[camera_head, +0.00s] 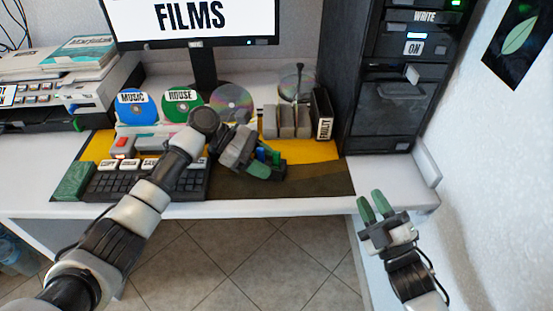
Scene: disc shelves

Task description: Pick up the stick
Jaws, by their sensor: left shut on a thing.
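My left gripper (267,164) reaches over the dark front part of the desk mat, to the right of the keyboard. Its green fingers are shut on a small blue piece (263,155), which appears to be the stick. The gripper and its fingers hide most of it, so its full shape cannot be told. My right gripper (369,206) is open and empty in front of the desk's right edge, its two green fingers apart.
A keyboard (135,184) lies at the mat's left. Discs marked MUSIC (132,107) and HOUSE (183,106) stand behind it. A black FAULTY holder (322,112) stands right of grey blocks. A black computer tower (392,112) stands at the right. The monitor (195,22) shows FILMS.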

